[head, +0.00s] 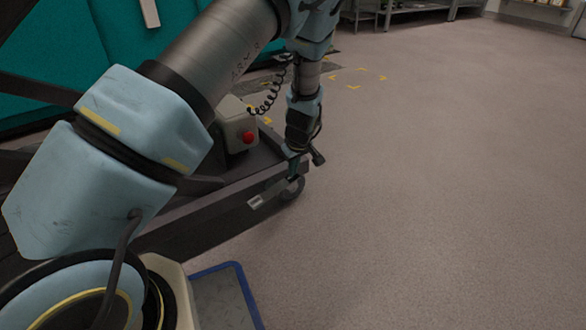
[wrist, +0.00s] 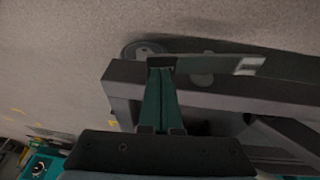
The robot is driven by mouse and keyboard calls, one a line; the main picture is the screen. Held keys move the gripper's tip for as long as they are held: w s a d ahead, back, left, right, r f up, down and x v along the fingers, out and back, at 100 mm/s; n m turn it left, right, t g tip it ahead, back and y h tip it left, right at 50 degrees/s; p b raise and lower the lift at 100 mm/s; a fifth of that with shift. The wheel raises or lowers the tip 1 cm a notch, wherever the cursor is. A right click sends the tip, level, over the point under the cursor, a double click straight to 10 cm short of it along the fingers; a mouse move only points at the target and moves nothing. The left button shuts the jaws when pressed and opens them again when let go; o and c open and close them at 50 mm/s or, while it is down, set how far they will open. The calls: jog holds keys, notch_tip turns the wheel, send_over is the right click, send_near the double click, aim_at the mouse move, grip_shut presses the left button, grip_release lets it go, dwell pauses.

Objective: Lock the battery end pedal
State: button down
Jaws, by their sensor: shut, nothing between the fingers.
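The pedal (head: 268,195) is a thin dark bar with a pale metal tip, low at the near corner of a dark wheeled frame (head: 215,212). In the wrist view the pedal (wrist: 215,65) runs rightward from my fingertips to its pale end. My gripper (head: 293,178) is shut, points down at the corner, and has nothing between its fingers. In the wrist view its green fingers (wrist: 160,66) end at the inner end of the bar; I cannot tell whether they touch it. A caster wheel (head: 291,188) is partly hidden behind the pedal and gripper.
A grey box with a red button (head: 248,138) stands on the frame beside my arm. A coiled black cord (head: 268,100) hangs near it. Teal panels (head: 120,40) rise at the left. A blue-edged plate (head: 225,290) lies in front. The floor (head: 440,190) to the right is clear.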

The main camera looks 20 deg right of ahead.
aim_at(299, 175)
jog(key=shift+d, duration=0.1)
jog(key=shift+d+f+y+p, duration=0.1)
jog(key=shift+f+y+p, duration=0.15)
jog(key=shift+p, duration=0.25)
jog(key=shift+d+f+y, duration=0.1)
jog(key=shift+d+y, duration=0.05)
jog(key=shift+y, duration=0.1)
jog(key=shift+w+d+f+y+p, duration=0.1)
jog(key=shift+d+f+y+p, duration=0.25)
jog(key=shift+y+p, duration=0.35)
jog(key=shift+w+d+f+m+g+y, duration=0.1)
jog(key=shift+d+f+m+g+y, duration=0.15)
jog(key=shift+f+y, duration=0.55)
jog(key=shift+d+f, duration=0.1)
jog(key=shift+f, duration=0.3)
